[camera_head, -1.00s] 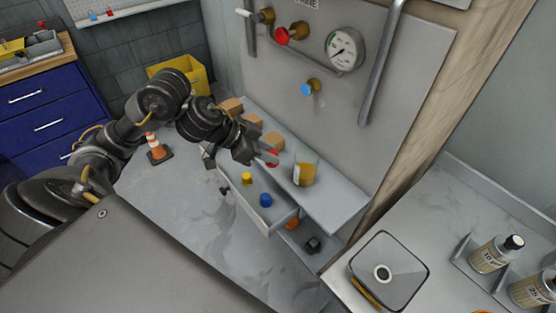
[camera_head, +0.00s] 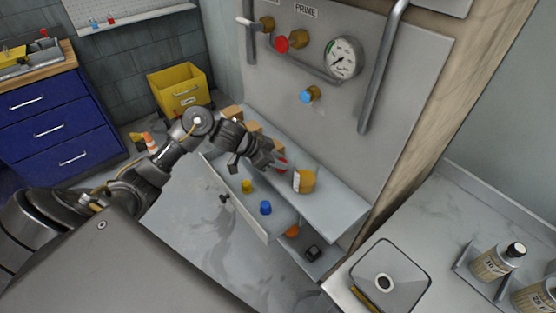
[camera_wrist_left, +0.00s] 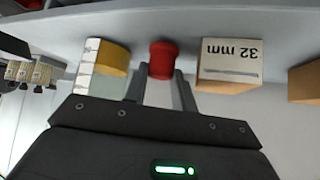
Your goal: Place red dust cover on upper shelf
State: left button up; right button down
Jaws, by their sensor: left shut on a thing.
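The red dust cover (camera_wrist_left: 162,60) is between the fingertips of my left gripper (camera_wrist_left: 161,80) in the left wrist view. My left gripper is shut on it, in front of the upper shelf (camera_head: 335,205). I cannot tell whether the cover touches the shelf. My right gripper is not in view.
The amber jar (camera_head: 304,180) stands on the shelf to the right, close to the fingers. A box marked 32 mm (camera_wrist_left: 228,62) stands on the other side. Below, an open drawer (camera_head: 252,222) holds a yellow cap (camera_head: 246,186) and a blue cap (camera_head: 265,208).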

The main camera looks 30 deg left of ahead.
pick_arm(q)
jog(key=shift+f, duration=0.15)
jog(key=shift+f, duration=0.15)
jog(key=o, duration=0.6)
jog(key=shift+o, duration=0.2)
jog(key=shift+r, duration=0.3)
jog(key=v, duration=1.2)
jog(key=shift+f, duration=0.15)
jog(key=shift+s, duration=0.1)
